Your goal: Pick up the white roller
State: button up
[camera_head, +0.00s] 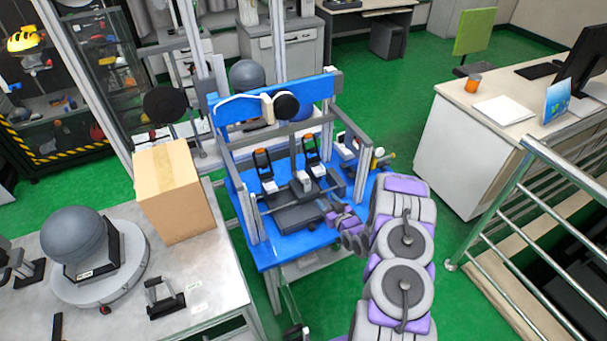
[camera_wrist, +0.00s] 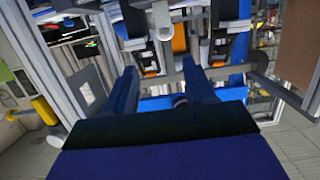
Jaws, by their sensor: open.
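My gripper (camera_head: 340,218) reaches from the right toward the front of the blue machine frame (camera_head: 262,252). In the wrist view its two dark fingers (camera_wrist: 160,78) are apart, with nothing held between them. No separate white roller can be made out with certainty. A white elongated part (camera_head: 238,107) sits at the upper crossbar of the frame, beside a black disc (camera_head: 286,105). Small white parts (camera_head: 347,147) show at the frame's right side. A small rounded grey part (camera_wrist: 180,100) shows low between the fingers, partly hidden by my gripper.
A cardboard box (camera_head: 174,190) and a grey ball on a round base (camera_head: 74,233) stand on the left table (camera_head: 207,277). Metal posts and black clamps (camera_head: 264,165) crowd the frame. A metal railing (camera_head: 550,158) and white desk (camera_head: 440,153) are on the right.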

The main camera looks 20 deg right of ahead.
jog(key=b, duration=0.1)
send_near(307, 180)
jog(key=x, duration=0.1)
jog(key=b+x, duration=0.1)
jog(key=x, duration=0.3)
jog(key=shift+d+f, duration=0.15)
jog(key=shift+d, duration=0.1)
jog(key=shift+w+a+b, duration=0.5)
jog(key=shift+w+a, duration=0.1)
jog(key=shift+w, duration=0.15)
jog(key=x, duration=0.1)
jog(key=b+x, duration=0.1)
jog(key=x, duration=0.1)
jog(key=shift+w+d+f, duration=0.1)
jog(key=shift+w+d, duration=0.2)
jog(key=shift+w, duration=0.45)
jog(key=shift+a, duration=0.1)
jog(key=shift+a, duration=0.1)
jog(key=shift+c, duration=0.8)
jog(key=shift+s, duration=0.1)
jog(key=c, duration=0.7)
